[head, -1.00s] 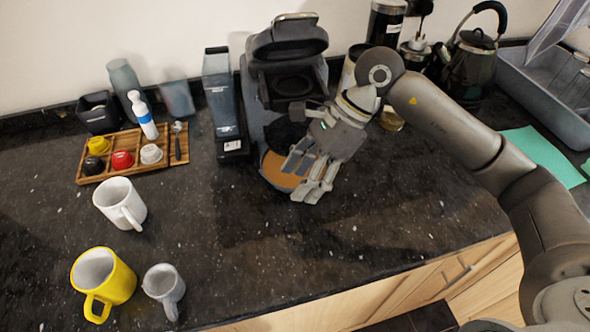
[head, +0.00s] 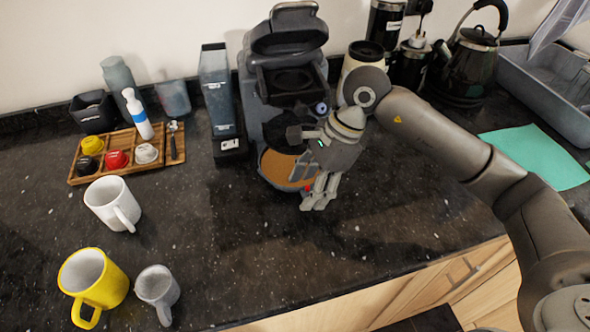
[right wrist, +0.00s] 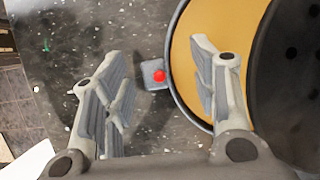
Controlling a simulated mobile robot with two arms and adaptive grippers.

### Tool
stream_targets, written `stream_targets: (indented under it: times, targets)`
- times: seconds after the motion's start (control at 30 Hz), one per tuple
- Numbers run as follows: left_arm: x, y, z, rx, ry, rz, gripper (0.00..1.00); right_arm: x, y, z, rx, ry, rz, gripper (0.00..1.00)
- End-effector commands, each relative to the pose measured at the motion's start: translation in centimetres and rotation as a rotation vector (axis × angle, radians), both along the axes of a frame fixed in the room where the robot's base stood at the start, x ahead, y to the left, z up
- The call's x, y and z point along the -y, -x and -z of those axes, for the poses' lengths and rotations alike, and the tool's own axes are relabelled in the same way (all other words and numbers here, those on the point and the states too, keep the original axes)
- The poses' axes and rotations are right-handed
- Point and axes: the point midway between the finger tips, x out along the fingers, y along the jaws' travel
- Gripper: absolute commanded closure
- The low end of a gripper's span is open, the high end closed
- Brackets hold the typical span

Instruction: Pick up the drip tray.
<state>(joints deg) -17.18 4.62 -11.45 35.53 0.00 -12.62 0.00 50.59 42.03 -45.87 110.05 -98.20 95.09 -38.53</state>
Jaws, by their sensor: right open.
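The drip tray (head: 275,166) is a round tan disc with a dark rim, sitting at the foot of the dark grey coffee machine (head: 285,75). In the right wrist view the tray (right wrist: 185,50) fills the upper middle, and a small grey tab with a red dot (right wrist: 153,74) sticks out from its rim. My right gripper (head: 318,190) is over the tray's front right edge, open. In the right wrist view its fingers (right wrist: 157,78) stand on either side of the tab, with the right finger over the tray. My left gripper is not in view.
A water tank (head: 218,95) stands left of the machine. A wooden rack (head: 112,175) with capsules, a white mug (head: 108,198), a yellow mug (head: 95,282) and a grey mug (head: 157,287) are on the left. A jar and kettle (head: 470,65) stand right.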

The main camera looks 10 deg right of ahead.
Motion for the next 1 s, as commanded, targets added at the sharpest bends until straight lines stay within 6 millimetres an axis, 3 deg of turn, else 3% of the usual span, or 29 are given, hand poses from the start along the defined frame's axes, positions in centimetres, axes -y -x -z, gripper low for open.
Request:
stream_targets:
  times: [0.1,0.5,1.0]
  targets:
    - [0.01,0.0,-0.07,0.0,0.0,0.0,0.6,0.03,-0.01,-0.1,0.0,0.0,0.001,0.48]
    - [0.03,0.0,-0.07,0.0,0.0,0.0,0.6,0.04,-0.01,-0.1,0.0,0.0,0.001,0.99]
    - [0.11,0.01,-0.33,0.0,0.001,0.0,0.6,0.2,-0.11,-0.78,0.002,0.0,0.003,1.0]
